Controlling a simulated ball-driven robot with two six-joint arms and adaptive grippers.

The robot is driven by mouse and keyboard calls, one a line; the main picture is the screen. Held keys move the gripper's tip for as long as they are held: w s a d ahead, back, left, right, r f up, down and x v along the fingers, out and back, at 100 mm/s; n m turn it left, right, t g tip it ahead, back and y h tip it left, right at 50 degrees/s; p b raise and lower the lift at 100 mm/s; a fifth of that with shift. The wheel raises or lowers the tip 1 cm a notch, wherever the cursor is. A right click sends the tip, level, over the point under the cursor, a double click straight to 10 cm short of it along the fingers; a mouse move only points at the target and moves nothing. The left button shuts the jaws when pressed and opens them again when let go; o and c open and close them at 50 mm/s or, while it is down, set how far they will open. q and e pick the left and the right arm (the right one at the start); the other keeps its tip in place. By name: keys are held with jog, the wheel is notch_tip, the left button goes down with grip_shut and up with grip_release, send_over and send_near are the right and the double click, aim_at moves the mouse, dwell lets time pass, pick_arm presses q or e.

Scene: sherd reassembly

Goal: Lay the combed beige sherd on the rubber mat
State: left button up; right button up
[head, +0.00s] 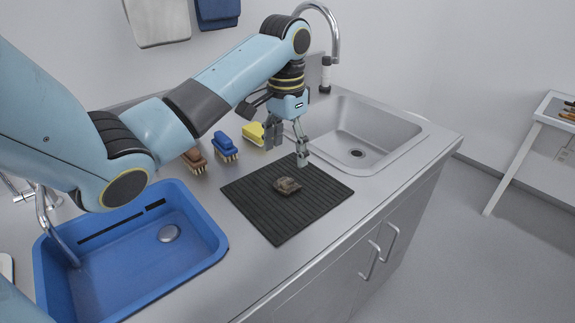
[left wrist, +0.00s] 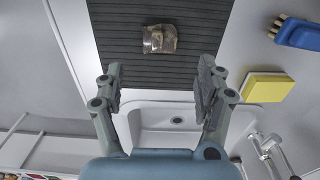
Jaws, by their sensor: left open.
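The sherd (head: 287,185) lies on the black ribbed rubber mat (head: 258,215), near its middle. It looks brownish beige; its combing is too small to make out. In the left wrist view the sherd (left wrist: 160,39) lies flat on the mat (left wrist: 120,75), beyond the fingertips. My left gripper (head: 290,148) is open and empty, above the mat's far edge by the sink, apart from the sherd. Its two spread fingers also show in the left wrist view (left wrist: 160,85). My right gripper is not in view.
A steel sink (head: 375,125) with a tall tap is behind the mat. A blue basin (head: 215,250) stands at the left. A brown brush (head: 194,158), a blue brush (head: 225,145) and a yellow sponge (head: 253,133) lie along the back of the counter.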

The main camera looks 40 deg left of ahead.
pick_arm(q)
jog(key=shift+r, duration=2.1)
